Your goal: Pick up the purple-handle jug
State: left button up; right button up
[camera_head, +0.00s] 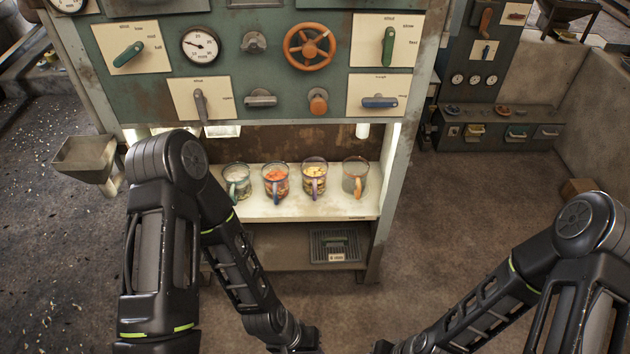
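The purple-handle jug (314,174) is a clear jug with pale yellow pieces inside. It stands upright on the lit shelf, third from the left in a row, its handle facing me. The neighbouring jug's handle (275,191) is bluish, close in colour. Both my arms reach down towards the bottom edge of the head view. Both grippers are out of the picture, so their state is hidden. Neither arm touches a jug.
A green-handle jug (237,181) and a blue-handle jug (274,177), with orange-red pieces, stand left; an orange-handle jug (354,173) stands right. The shelf (300,209) sits beneath a control panel (270,66) and between side posts. A dark grate (335,246) lies below.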

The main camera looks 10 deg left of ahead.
aim_at(314, 171)
jog(key=i+l+u, duration=0.25)
jog(key=l, duration=0.7)
jog(key=i+l+u, duration=0.25)
jog(key=l, duration=0.7)
jog(key=i+l+u, duration=0.25)
jog(key=l, duration=0.8)
jog(key=l+u, duration=0.25)
jog(key=l, duration=0.75)
